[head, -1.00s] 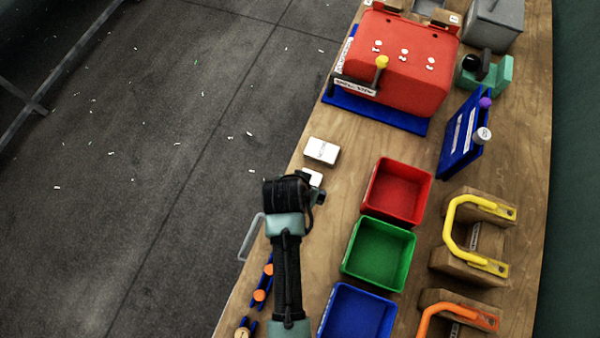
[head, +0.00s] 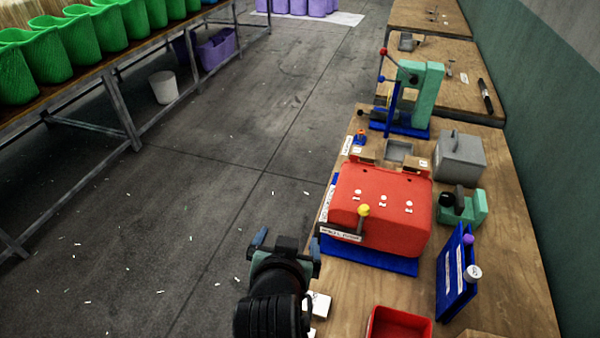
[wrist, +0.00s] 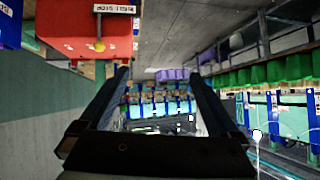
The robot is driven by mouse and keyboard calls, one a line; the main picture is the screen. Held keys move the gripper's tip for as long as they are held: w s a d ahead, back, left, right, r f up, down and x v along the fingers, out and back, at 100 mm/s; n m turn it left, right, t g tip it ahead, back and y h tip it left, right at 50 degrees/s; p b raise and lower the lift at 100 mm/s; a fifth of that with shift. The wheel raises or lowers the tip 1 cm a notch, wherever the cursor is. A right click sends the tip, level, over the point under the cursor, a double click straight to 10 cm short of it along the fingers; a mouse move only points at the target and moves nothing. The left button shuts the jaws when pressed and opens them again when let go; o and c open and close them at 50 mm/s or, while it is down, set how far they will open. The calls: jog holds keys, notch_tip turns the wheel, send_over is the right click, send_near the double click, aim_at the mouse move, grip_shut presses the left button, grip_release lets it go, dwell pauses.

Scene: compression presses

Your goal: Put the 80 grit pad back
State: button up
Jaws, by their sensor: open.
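A white block (head: 318,303) lies on the near left edge of the bench, partly hidden behind my arm. Its label is too small to read, so I cannot tell whether it is the 80 grit pad. My gripper (head: 287,243) is in front of the red press, out past the bench's left edge and beyond the block. In the wrist view my gripper (wrist: 157,76) has its fingers apart with nothing between them.
The red press (head: 380,208) with a yellow-knobbed lever stands right of my gripper. Behind it is a green press (head: 420,95). A blue stand (head: 457,272), a grey box (head: 460,155) and a red bin (head: 400,322) are right. Open floor lies left.

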notch_tip(320, 180, up, 28)
jog(key=w+d+n+t, duration=0.1)
jog(key=w+t, duration=0.2)
jog(key=t, duration=0.5)
jog(key=s+r+t, duration=0.4)
jog(key=s+r, duration=0.2)
jog(key=r, duration=0.5)
jog(key=s+d+r+n+t, duration=0.1)
jog(key=s+r+t, duration=0.3)
jog(key=r, duration=0.6)
jog(key=s, duration=0.2)
jog(key=shift+s+d+r+n+y, duration=0.15)
jog(key=shift+s+r+n+y, duration=0.15)
jog(key=shift+s+r, duration=0.1)
